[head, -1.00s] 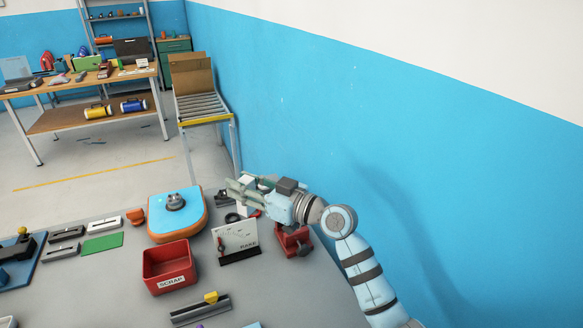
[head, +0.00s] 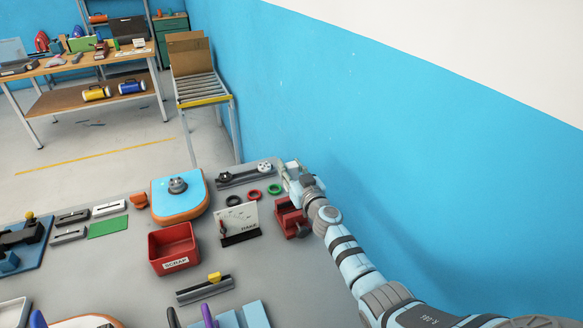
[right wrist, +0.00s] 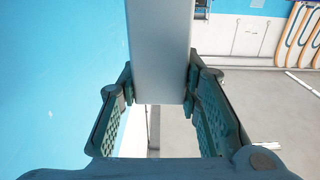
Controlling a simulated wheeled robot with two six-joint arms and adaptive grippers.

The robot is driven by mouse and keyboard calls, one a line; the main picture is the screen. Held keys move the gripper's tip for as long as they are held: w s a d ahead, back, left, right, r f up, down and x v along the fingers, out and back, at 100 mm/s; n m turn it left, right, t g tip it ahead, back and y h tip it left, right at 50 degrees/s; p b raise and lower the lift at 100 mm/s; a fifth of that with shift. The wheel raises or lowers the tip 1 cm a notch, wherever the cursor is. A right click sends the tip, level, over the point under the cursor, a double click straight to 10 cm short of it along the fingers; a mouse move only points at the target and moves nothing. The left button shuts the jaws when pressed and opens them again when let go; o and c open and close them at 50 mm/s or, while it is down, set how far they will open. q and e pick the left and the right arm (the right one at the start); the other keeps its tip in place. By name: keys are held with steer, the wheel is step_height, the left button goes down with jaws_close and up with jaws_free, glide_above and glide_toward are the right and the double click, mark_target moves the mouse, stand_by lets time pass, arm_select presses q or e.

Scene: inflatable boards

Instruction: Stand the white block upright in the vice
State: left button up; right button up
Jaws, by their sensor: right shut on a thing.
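The white block (right wrist: 160,50) looks pale grey in the right wrist view, where it stands between the two dark green fingers of my right gripper (right wrist: 160,88), with a pad touching each side. In the head view my right gripper (head: 291,171) is above the back right edge of the bench, beyond the red vice (head: 288,218). There the block is small and hard to tell from the gripper. The vice sits on the bench at the right, and my arm passes close beside it. I cannot see clearly into its jaws. My left gripper is not in view.
A white sign plate (head: 238,219) stands left of the vice. The red scrap bin (head: 173,250) is further left. Several rings, including a green one (head: 274,189), lie behind the vice near a dark rail (head: 245,176). The blue wall (head: 400,150) rises at the right.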

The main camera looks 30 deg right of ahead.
step_height(320, 180, down, 6)
steer(key=b, duration=0.5)
steer(key=shift+b, duration=0.3)
steer(key=shift+f+b, duration=3.15)
steer(key=shift+f, duration=0.1)
stand_by(0.6)
steer(key=o, duration=1.2)
step_height(320, 180, up, 13)
steer(key=p, duration=1.2)
steer(key=shift+r+p, duration=0.1)
steer(key=shift+p, duration=0.3)
steer(key=shift+f+b, duration=0.3)
steer(key=shift+b, duration=0.25)
